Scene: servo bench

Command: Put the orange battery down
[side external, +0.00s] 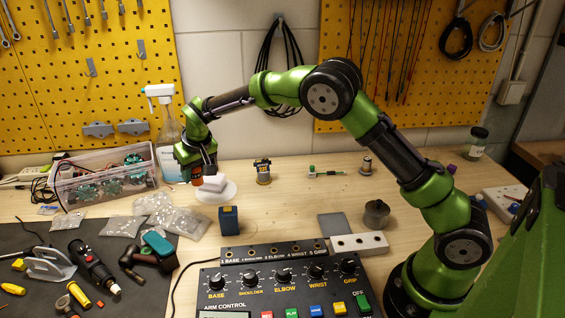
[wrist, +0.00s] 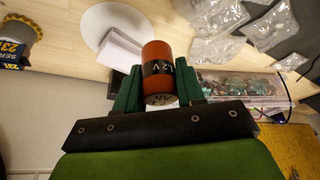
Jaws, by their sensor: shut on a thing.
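The orange battery (wrist: 158,65), with a black band lettered in white, is held between the green fingers of my gripper (wrist: 157,90) in the wrist view. In the side view, my gripper (side external: 200,174) points down over the left back part of the bench, and a bit of the orange battery (side external: 197,169) shows at the fingers. A round white disc (side external: 229,195) with a white block (side external: 213,184) lies close to it; the disc (wrist: 92,25) and block (wrist: 117,48) also show beside the battery in the wrist view. I cannot tell whether the battery touches the bench.
A clear bin of green boards (side external: 105,182) and a spray bottle (side external: 167,125) stand left of my gripper. Clear bags (side external: 180,222) lie in front. A blue box (side external: 228,220) and a servo (side external: 263,172) stand to the right. Bare wood lies between them.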

